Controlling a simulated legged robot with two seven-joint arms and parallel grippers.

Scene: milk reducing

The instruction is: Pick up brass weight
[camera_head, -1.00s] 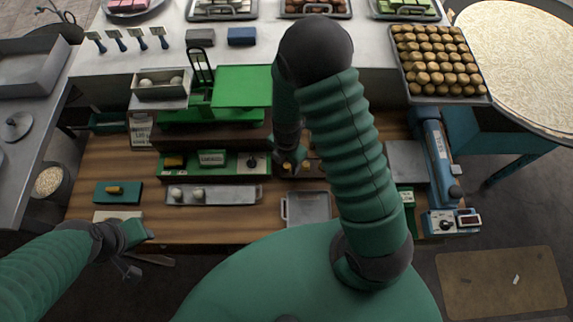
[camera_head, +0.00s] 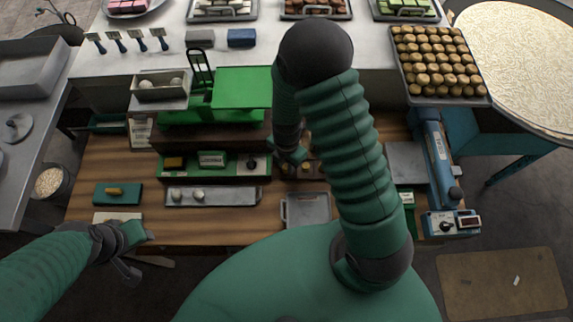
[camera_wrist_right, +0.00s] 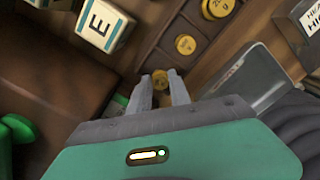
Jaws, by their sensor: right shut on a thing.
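Brass weights sit in a brown wooden compartment box, which shows in the wrist view. My right gripper (camera_wrist_right: 160,88) is shut on a small brass weight (camera_wrist_right: 161,76), held between its two grey fingertips. Two more brass weights (camera_wrist_right: 186,44) and (camera_wrist_right: 217,8) sit in compartments beyond it. In the head view my right gripper (camera_head: 291,166) is low over the weight box, partly hidden by its own arm. A brass weight (camera_head: 306,168) shows just right of it. My left gripper (camera_head: 133,253) is near the table's front left edge; its finger opening is unclear.
A green scale (camera_head: 243,88) stands left of my right arm. A white block marked E (camera_wrist_right: 104,23) is close to the fingers in the wrist view. A metal tray (camera_head: 307,209) lies in front of the weight box. A blue device (camera_head: 437,150) stands at right.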

